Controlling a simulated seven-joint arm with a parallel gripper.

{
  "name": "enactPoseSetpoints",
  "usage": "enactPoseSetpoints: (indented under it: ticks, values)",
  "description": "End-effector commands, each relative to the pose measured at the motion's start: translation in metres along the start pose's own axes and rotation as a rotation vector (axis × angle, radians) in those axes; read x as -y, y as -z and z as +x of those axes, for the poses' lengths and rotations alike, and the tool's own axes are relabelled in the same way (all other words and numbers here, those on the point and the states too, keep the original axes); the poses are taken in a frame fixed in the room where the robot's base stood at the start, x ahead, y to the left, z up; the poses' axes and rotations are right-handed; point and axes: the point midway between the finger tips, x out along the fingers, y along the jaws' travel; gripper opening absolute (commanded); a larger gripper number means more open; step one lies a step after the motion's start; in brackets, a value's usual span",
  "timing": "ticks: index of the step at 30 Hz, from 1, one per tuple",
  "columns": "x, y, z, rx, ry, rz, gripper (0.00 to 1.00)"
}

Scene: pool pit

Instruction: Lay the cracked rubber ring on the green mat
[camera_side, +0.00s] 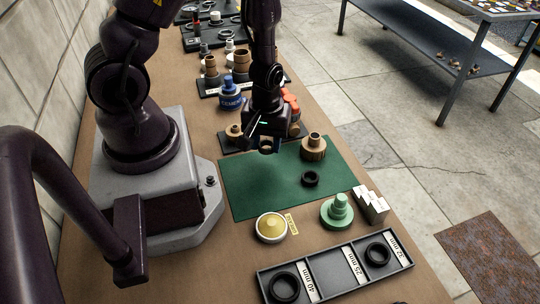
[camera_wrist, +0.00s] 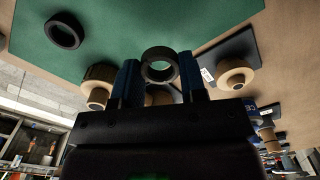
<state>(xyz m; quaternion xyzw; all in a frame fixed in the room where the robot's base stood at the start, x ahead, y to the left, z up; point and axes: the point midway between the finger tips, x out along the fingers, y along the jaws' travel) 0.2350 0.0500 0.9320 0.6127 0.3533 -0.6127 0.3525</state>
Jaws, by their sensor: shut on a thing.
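My gripper (camera_side: 266,146) is shut on a dark rubber ring (camera_wrist: 160,64), seen between the two blue-sided fingers in the wrist view. In the side view it hangs over the far part of the green mat (camera_side: 250,190), above its surface. I cannot make out a crack in the held ring. Another black ring (camera_side: 311,179) lies flat on the mat, right of centre; it also shows in the wrist view (camera_wrist: 64,31). The mat (camera_wrist: 115,25) is otherwise largely bare.
A tan fitting (camera_side: 313,147) stands at the mat's far right corner. A yellow-topped pot (camera_side: 270,226), a green stepped piece (camera_side: 337,211) and white boxes (camera_side: 370,204) stand near the front. A labelled tray (camera_side: 330,290) holds rings in its 40 mm and 32 mm compartments.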

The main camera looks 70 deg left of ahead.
Motion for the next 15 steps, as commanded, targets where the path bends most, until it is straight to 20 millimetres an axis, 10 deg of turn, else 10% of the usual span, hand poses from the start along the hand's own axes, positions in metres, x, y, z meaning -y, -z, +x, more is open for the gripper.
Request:
enactPoseSetpoints:
  ticks: [15]
  values:
    - [0.0,0.0,0.042,0.001,-0.001,-0.002,0.17]
